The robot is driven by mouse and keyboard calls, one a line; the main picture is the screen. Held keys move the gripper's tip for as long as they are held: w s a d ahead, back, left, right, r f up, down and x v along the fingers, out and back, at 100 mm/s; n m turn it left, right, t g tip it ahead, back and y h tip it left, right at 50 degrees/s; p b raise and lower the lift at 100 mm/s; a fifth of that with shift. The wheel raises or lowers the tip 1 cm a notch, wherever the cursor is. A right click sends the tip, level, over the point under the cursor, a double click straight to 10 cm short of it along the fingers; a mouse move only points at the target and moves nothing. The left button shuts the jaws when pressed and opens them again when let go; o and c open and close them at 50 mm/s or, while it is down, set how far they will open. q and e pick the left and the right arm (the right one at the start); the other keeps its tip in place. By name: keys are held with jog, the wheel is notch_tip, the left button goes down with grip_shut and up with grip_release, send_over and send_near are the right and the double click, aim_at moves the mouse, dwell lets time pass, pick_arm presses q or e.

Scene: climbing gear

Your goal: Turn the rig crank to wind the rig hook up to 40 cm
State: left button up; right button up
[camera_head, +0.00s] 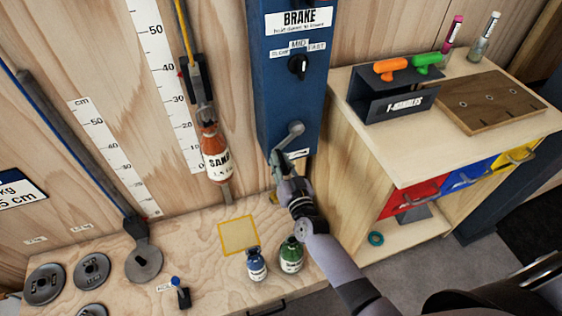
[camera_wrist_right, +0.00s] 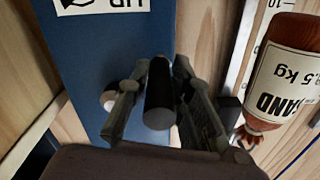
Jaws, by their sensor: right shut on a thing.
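The rig is a blue column (camera_head: 285,95) on the wooden wall. Its grey crank (camera_head: 291,134) sits on the lower part of the column. My right gripper (camera_head: 282,163) is at the crank, shut on its handle; in the right wrist view the dark round handle (camera_wrist_right: 158,95) lies between the two fingers. The rig hook (camera_head: 204,115) hangs from a yellow rope, with a red-brown sand bottle (camera_head: 216,155) below it, beside the lower part of a white centimetre scale (camera_head: 168,85). The hook's exact height is hard to read. My left gripper is not in view.
A brake knob (camera_head: 299,66) points near MID. Blue (camera_head: 256,267) and green (camera_head: 291,257) bottles stand on the bench beside a yellow square (camera_head: 238,235). Round weights (camera_head: 45,284) lie at left. A cabinet (camera_head: 440,130) with a T-handle rack (camera_head: 395,97) stands at right.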

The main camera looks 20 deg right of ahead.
grip_shut()
jog(key=shift+a+r+m+p, duration=0.3)
jog(key=shift+r+m+p, duration=0.15)
jog(key=shift+m+p, duration=0.1)
jog(key=shift+a+r+m, duration=0.2)
jog(key=shift+m, duration=0.25)
jog(key=o, duration=0.7)
grip_release()
jog(key=shift+a, duration=0.15)
